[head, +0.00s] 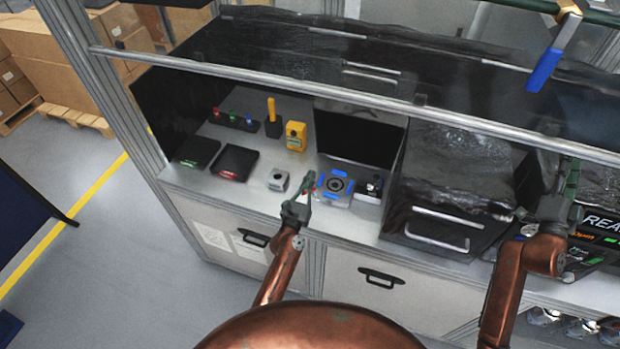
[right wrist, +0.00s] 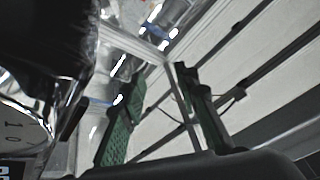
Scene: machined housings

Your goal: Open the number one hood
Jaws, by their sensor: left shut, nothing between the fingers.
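A dark hood with a silver front handle (head: 440,225) is down over the bench at centre right. To its left, the bay has its front open, with a dark panel (head: 360,137) standing at its back. Another dark, glossy cover (head: 300,50) with handles lies along the top. I cannot read a hood number. My left gripper (head: 306,190) is shut and empty in front of the open bay, beside a blue-and-grey housing (head: 335,187). My right gripper (head: 563,187) is by the right side of the closed hood; the right wrist view shows its green-padded fingers (right wrist: 155,115) apart with nothing between.
A metal rail (head: 330,92) crosses above the bench front. A small grey block (head: 277,179), dark trays (head: 234,163) and a yellow device (head: 296,135) stand on the bench. A blue-handled tool (head: 545,70) hangs upper right. A lettered dark box (head: 600,225) lies right.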

